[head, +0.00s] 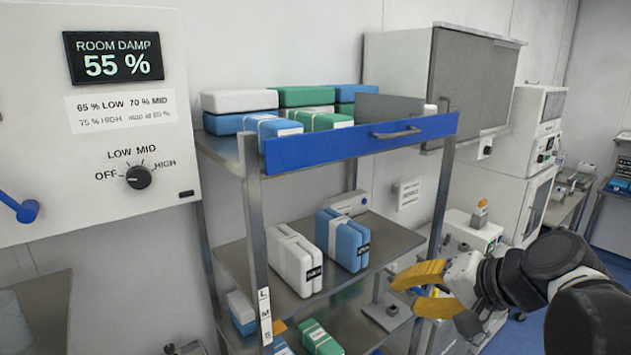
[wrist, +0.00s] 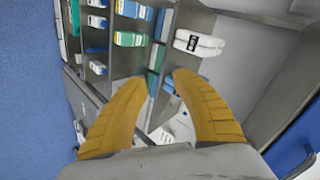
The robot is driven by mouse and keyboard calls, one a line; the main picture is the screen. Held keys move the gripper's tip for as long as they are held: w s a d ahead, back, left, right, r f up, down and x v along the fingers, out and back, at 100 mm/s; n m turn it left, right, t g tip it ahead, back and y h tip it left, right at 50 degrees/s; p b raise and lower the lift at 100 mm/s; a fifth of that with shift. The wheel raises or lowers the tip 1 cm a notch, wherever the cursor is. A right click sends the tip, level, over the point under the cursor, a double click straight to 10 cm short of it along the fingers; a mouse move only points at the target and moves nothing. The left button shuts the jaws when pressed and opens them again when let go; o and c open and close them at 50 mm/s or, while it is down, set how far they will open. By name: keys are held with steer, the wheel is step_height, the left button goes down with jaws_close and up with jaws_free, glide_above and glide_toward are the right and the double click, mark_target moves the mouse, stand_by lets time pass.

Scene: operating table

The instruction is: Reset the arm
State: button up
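My arm comes in from the lower right of the head view. My gripper (head: 408,291) has two yellow fingers pointing left, at the right side of the steel shelf rack. In the wrist view my gripper (wrist: 161,80) shows both fingers curving forward with a clear gap between the tips. It is open, and nothing is held between the fingers. Beyond the tips, the wrist view shows shelves with boxes and packs, turned on their side.
The rack (head: 243,240) has a blue drawer front (head: 350,145) with a handle, and wrapped white packs (head: 294,260) and blue packs (head: 342,240) below. A wall panel with a dial (head: 138,177) is at left. A grey cabinet (head: 470,80) hangs behind.

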steer(key=s+f+n+h+b, duration=0.2)
steer(key=f+b, duration=0.3)
steer(key=f, duration=0.4)
steer(key=s+d+f+n+h+b, duration=0.1)
steer(key=s+f+b, duration=0.4)
steer(key=f, duration=0.5)
steer(key=s+d+f+n+g+h+b, duration=0.1)
steer(key=s+f+n+h+b, duration=0.1)
steer(key=f+b, duration=0.5)
step_height(320, 180, down, 3)
steer(key=shift+s+f+n+h, duration=0.1)
steer(key=shift+s+n+h, duration=0.3)
steer(key=shift+s+n, duration=0.55)
steer(key=shift+s+m, duration=0.2)
steer(key=shift+m, duration=0.05)
